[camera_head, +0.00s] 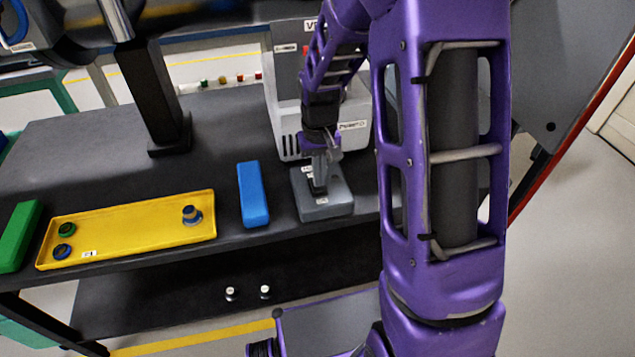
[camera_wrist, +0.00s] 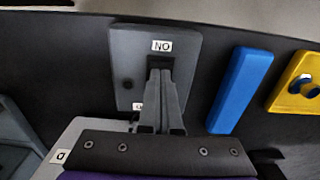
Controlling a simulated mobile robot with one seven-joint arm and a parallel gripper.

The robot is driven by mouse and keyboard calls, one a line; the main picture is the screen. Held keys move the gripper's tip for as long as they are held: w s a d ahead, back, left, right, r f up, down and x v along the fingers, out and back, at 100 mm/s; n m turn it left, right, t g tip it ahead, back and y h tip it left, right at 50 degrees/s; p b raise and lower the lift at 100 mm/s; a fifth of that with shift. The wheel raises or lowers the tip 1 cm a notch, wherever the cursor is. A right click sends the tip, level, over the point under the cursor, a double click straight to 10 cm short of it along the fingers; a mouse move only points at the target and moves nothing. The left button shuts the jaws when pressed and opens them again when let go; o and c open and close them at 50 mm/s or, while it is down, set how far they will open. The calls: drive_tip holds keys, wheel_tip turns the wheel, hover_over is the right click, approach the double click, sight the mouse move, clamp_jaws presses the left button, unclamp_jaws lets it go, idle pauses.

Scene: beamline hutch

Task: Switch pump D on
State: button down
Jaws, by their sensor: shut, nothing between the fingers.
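A grey switch box (camera_head: 341,208) sits on the dark bench in front of a pale grey pump (camera_head: 287,105). In the wrist view the switch box (camera_wrist: 125,55) has an ON label, seen upside down, at its far end, and a second label partly covered by my fingers. A pale panel with a letter D (camera_wrist: 60,157) shows at lower left there. My gripper (camera_head: 318,188) is shut and points down over the switch box. In the wrist view its fingertips (camera_wrist: 160,72) are at a dark slot beside the ON label. The fingers hide the switch itself, so its position cannot be told.
A blue block (camera_head: 253,195) lies left of the switch box. Farther left are a yellow tray (camera_head: 130,232) with several small round parts and a green block (camera_head: 18,236). A black post (camera_head: 160,95) stands behind the tray.

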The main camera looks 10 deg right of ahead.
drive_tip(key=shift+f, duration=0.65)
drive_tip(key=shift+r, duration=0.1)
wheel_tip(320, 180, up, 7)
drive_tip(key=p, duration=0.5)
idle(0.5)
idle(0.3)
